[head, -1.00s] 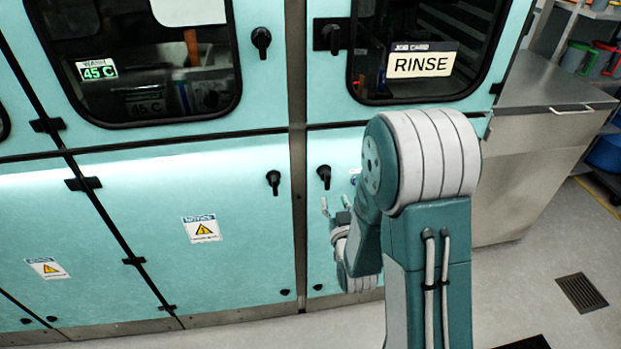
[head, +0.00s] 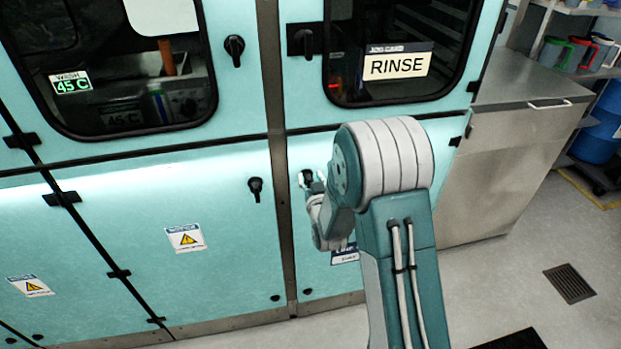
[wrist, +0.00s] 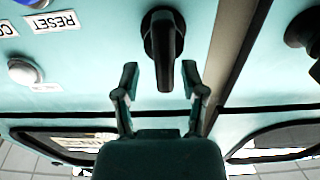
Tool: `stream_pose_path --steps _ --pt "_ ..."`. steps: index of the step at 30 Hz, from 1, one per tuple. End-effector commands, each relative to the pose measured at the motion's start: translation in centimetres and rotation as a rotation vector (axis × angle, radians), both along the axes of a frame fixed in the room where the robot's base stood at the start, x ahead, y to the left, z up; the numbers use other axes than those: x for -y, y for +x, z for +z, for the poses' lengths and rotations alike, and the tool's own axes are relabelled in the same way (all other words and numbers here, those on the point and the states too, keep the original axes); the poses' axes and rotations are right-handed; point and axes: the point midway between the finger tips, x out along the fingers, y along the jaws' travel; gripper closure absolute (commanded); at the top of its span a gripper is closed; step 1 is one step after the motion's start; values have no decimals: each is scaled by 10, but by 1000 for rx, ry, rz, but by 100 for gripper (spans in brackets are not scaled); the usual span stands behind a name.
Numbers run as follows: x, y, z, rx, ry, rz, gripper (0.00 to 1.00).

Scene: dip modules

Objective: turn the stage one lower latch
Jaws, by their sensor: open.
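A black latch handle (wrist: 165,45) on a round base is on the teal lower panel. In the wrist view it points toward my gripper (wrist: 160,80), whose fingers are open on either side of the handle's tip. I see no clear contact. In the head view my gripper (head: 311,187) is at the lower right panel and partly covers this latch (head: 306,177). A second black latch (head: 255,189) is on the lower left panel, across the metal post; it also shows at the right of the wrist view (wrist: 304,30). No stage label is readable on either.
Upper latches (head: 234,50) are beside the windows, one near the RINSE card (head: 398,66). In the wrist view a RESET label (wrist: 56,22) and a white button (wrist: 25,72) are to the left. Open floor (head: 490,285) lies right of my arm.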

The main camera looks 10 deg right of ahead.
Motion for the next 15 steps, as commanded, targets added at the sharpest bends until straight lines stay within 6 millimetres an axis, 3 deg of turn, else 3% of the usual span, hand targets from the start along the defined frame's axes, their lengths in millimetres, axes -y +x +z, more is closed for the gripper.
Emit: stream_pose_path --steps 1,4,5,15 --pt "-1 0 0 0 0 1 50" --pt "-1 0 0 0 0 1 95" --pt "-1 0 0 0 0 1 100" --pt "-1 0 0 0 9 3 100"
